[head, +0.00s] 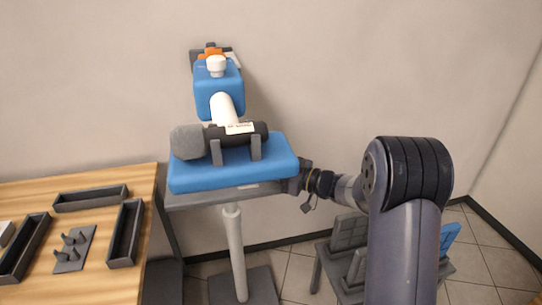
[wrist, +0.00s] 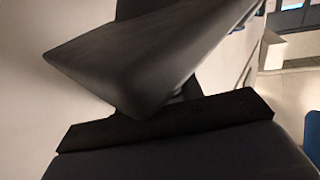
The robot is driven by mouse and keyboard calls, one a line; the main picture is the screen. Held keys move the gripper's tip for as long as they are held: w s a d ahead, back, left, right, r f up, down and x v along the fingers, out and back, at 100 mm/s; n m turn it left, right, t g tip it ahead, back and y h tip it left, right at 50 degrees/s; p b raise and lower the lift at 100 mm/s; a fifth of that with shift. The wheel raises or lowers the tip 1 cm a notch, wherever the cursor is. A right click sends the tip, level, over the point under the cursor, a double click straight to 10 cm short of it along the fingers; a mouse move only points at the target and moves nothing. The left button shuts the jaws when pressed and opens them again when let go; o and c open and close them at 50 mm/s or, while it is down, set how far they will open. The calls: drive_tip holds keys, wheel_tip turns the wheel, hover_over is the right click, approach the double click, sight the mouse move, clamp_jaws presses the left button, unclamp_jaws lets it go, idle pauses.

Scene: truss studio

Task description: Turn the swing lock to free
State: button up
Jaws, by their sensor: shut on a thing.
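A blue device with a white joint (head: 224,108) and a blue head (head: 217,88) stands on a blue base (head: 235,174) on a grey stand. No part is clearly recognisable as the swing lock; what my jaws hold is hidden. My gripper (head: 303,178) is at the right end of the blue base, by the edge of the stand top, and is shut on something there. In the wrist view a large dark grey angular form (wrist: 150,60) fills the middle, close to the camera, above a black bar (wrist: 165,122).
A wooden table (head: 90,240) with dark trays (head: 90,198) and a pegged plate (head: 73,249) is at the left. A grey post (head: 235,250) carries the stand. A low grey rack (head: 348,232) stands behind my arm. Tiled floor shows at the right.

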drive_tip(key=n+g+p, duration=0.1)
drive_tip(key=n+g, duration=0.1)
drive_tip(key=g, duration=0.1)
drive_tip(key=n+g+y+p, duration=0.1)
drive_tip(key=n+g, duration=0.1)
drive_tip(key=g, duration=0.2)
drive_tip(key=shift+n+y+p, duration=0.3)
drive_tip(key=shift+p, duration=0.1)
drive_tip(key=shift+n+g+h+p, duration=0.25)
drive_tip(key=shift+n+g, duration=0.8)
drive_tip(key=shift+g, duration=0.55)
drive_tip(key=shift+n+g+h+p, duration=0.1)
drive_tip(key=shift+n+g+h, duration=0.15)
drive_tip(key=shift+n+g, duration=1.1)
drive_tip(key=shift+g, duration=0.55)
drive_tip(key=o, duration=1)
